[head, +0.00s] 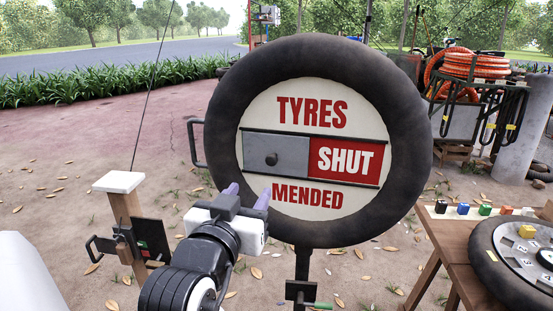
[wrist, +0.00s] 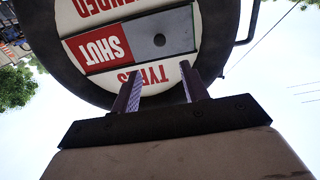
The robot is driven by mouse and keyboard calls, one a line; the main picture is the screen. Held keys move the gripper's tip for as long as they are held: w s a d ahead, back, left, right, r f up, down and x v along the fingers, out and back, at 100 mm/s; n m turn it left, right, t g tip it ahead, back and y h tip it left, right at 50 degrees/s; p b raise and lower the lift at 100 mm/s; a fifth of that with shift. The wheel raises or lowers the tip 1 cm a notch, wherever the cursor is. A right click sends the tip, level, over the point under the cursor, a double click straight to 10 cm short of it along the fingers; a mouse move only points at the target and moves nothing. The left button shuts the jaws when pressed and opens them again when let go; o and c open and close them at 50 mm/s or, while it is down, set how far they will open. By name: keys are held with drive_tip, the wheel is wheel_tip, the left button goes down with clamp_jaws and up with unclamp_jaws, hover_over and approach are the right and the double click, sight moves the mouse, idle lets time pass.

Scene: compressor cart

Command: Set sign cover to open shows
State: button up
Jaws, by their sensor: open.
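The round sign (head: 312,215) is framed by a black tyre and reads TYRES, SHUT, MENDED. The red SHUT panel (head: 347,160) shows on the right. My gripper (head: 246,194) is open and empty, in front of the sign's lower left, below the knob.
A white-topped wooden post (head: 118,183) with a black latch box stands at the left. A wooden table (head: 440,235) with small coloured blocks and a tyre wheel (head: 505,262) is at the lower right. A coiled orange hose (head: 470,65) is behind. A black handle (head: 195,143) sticks out left of the sign.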

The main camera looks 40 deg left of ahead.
sight(270, 161)
drive_tip(key=p+x, duration=0.4)
drive_tip(key=x, duration=0.9)
drive_tip(key=shift+s, duration=0.1)
clamp_jaws()
